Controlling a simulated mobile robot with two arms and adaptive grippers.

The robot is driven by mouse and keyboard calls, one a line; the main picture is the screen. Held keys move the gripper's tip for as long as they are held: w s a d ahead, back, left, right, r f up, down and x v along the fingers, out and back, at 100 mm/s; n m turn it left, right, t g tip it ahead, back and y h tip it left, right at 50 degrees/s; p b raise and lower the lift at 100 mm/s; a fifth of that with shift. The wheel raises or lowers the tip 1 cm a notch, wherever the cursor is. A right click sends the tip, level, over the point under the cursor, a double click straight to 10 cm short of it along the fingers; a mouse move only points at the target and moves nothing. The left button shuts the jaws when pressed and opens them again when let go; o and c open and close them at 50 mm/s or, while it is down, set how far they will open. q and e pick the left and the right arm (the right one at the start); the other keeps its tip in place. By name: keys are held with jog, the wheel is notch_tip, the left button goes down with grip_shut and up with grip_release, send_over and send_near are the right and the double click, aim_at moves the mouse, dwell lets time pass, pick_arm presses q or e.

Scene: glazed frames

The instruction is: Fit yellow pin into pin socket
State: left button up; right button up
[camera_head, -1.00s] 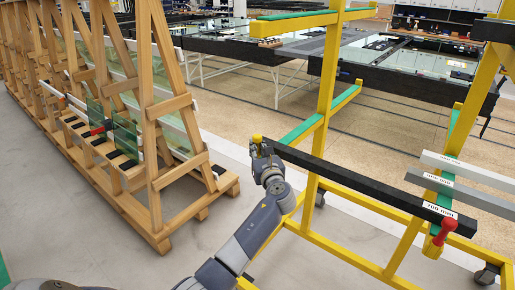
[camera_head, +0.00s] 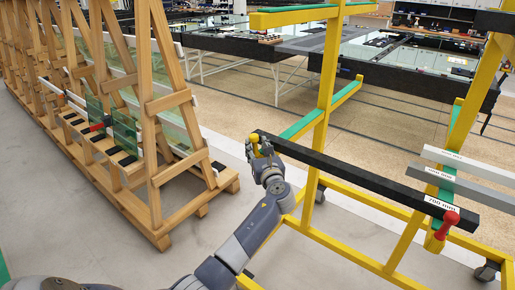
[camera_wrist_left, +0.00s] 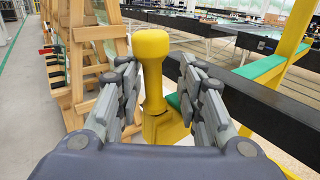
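The yellow pin (camera_wrist_left: 152,58) stands upright in the left wrist view, with a rounded knob and a narrower shaft. Its lower end meets a yellow part of the rack, apparently the pin socket (camera_wrist_left: 166,128); how deep it sits I cannot tell. My left gripper (camera_wrist_left: 160,75) has its two fingers on either side of the pin, with a visible gap on both sides. My right gripper is not in view.
The black bar (camera_head: 350,171) runs rightward from the left gripper across the yellow rack (camera_head: 322,110). A wooden glass rack (camera_head: 158,140) stands to the left, with clear grey floor between.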

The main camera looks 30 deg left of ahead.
pick_arm(q)
jog(key=v, duration=1.2)
dwell(0.4)
